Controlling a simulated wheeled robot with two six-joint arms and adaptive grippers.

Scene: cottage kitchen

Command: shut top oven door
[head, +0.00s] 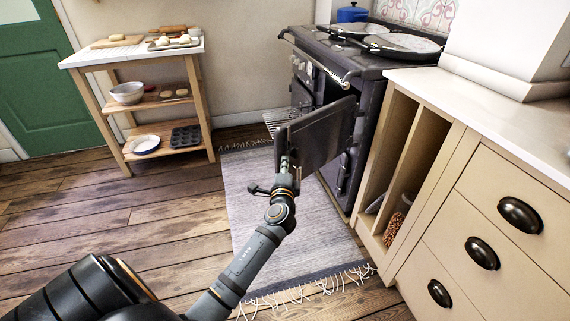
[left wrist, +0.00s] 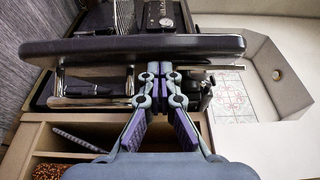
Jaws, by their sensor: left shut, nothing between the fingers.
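The dark top oven door (head: 322,136) stands open, swung out from the black range cooker (head: 352,88) over the rug. In the left wrist view the door (left wrist: 130,46) shows as a dark slab across the upper half. My left gripper (head: 285,163) is at the door's near free edge, in front of its face. Its fingers (left wrist: 160,70) are closed together with nothing between them, with the tips right by the door. I cannot tell whether they touch it. The oven's inside is mostly hidden behind the door. My right gripper is not in view.
A cream cabinet (head: 455,165) with open slots and drawers stands close on the right. A striped rug (head: 265,225) lies in front of the cooker. A wooden trolley (head: 140,95) with bowls and baking things stands at the back left. The wood floor between is clear.

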